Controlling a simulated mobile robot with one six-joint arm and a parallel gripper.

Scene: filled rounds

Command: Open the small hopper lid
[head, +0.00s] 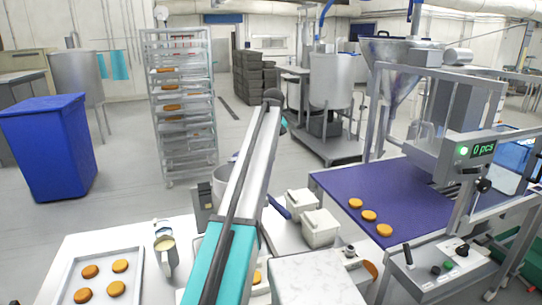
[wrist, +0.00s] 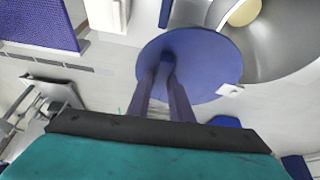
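The small hopper lid (wrist: 205,60) is a round blue disc with a small white tab at its right edge. In the wrist view it lies beside a grey metal bowl-shaped hopper (wrist: 290,45), overlapping its left rim. The hopper's mouth shows open, with something pale yellow inside. My gripper (wrist: 166,66) reaches to the middle of the lid, its two dark fingers close together around what looks like a knob. The fingertips partly hide the knob. In the head view a blue edge, likely the lid (head: 278,207), shows just right of my arm, which hides the gripper.
White containers (head: 320,227) stand right of my arm. A jug (head: 165,252) and a tray (head: 75,262) of round cakes are on the left of the table. A purple conveyor (head: 335,183) with several cakes runs at the right. A blue bin (head: 50,145) stands on the floor at left.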

